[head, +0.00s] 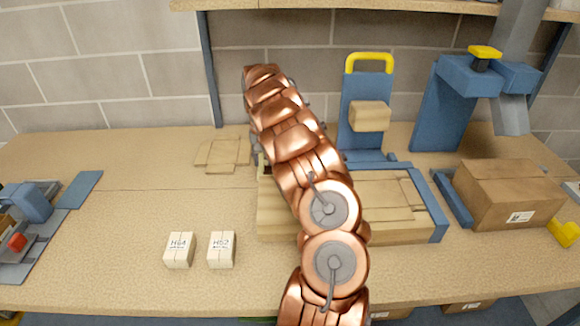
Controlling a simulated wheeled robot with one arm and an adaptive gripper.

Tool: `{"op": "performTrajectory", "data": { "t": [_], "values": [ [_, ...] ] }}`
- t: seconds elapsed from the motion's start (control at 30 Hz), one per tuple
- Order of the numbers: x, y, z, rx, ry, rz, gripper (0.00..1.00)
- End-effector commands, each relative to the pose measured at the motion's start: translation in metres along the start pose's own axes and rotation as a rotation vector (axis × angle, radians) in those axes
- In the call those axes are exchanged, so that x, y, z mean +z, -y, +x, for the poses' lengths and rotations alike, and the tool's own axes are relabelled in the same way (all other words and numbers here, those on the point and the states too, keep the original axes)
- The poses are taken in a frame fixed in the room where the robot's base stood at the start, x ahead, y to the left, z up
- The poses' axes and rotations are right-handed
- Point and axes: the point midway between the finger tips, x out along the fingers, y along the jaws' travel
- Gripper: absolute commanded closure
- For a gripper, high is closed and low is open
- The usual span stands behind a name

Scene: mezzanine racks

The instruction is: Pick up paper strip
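I cannot single out a paper strip for certain. Flat tan pieces (224,154), which look like paper or cardboard, lie overlapping on the bench, left of my arm. More flat tan pieces (385,195) lie on a wide tan block or stack (275,222) at the middle of the bench, partly hidden by my arm. My copper-coloured arm rises from the bottom middle to the upper middle of the view. My gripper is not clearly seen; the arm hides what lies behind it.
Two small white boxes (179,250) (221,250) stand at front left. A blue stand with a yellow handle (369,62) rises behind the block. A brown carton (508,195) and a blue press-like device (450,105) are at right. A blue fixture (35,202) is at left.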

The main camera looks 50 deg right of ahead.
Motion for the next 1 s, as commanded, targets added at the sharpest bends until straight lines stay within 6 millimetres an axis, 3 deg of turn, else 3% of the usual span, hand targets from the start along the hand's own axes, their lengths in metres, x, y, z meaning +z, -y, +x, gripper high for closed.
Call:
{"op": "performTrajectory", "data": {
  "t": [0.2, 0.5, 0.8, 1.0],
  "values": [
    [0.001, 0.000, 0.018, 0.001, 0.002, -0.001, 0.67],
    [0.000, 0.000, 0.021, 0.000, -0.001, 0.000, 0.67],
    [0.000, 0.000, 0.021, 0.000, -0.001, 0.000, 0.98],
    [0.000, 0.000, 0.021, 0.000, 0.000, 0.000, 1.00]
  ]
}}
